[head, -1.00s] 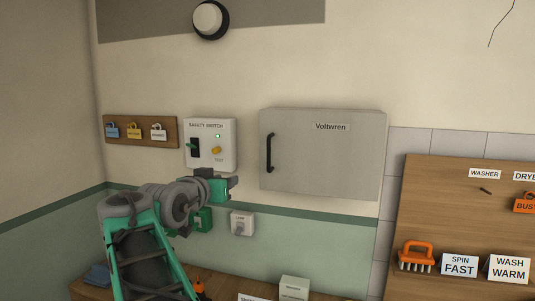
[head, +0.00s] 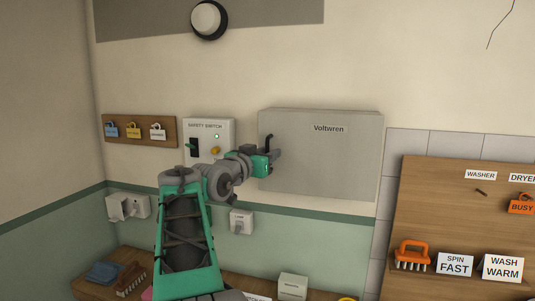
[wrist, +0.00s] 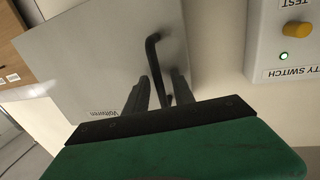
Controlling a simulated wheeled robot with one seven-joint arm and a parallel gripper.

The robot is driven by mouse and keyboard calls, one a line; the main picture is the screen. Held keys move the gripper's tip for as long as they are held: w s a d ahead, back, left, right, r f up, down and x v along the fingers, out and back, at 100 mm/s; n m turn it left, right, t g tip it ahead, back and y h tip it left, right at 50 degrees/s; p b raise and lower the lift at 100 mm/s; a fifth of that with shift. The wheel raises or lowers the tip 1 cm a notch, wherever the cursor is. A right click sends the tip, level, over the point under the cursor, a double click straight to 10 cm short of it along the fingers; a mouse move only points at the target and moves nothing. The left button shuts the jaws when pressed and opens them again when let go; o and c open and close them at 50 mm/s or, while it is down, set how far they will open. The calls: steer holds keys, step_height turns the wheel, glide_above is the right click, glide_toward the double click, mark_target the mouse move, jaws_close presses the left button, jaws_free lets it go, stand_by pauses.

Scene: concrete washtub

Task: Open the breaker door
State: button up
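The breaker door is the flat grey front of the wall box marked "Voltwren" (head: 330,165), and it looks closed. Its black bar handle (head: 268,142) is at the door's left edge, partly hidden by my gripper (head: 276,158) in the head view. In the wrist view the door (wrist: 100,50) fills the upper left and the handle (wrist: 152,55) runs down between the two dark fingers of my gripper (wrist: 157,88). The fingers stand apart on either side of the handle. I cannot see them pressing on it.
The safety switch box (head: 208,135), with its green light and yellow button, is just left of the door. A rack of small padlocks (head: 140,130) hangs further left. A wooden board (head: 470,220) with signs and a brush is at right. A bench with small items is below.

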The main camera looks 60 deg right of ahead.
jaws_close()
stand_by(1.2)
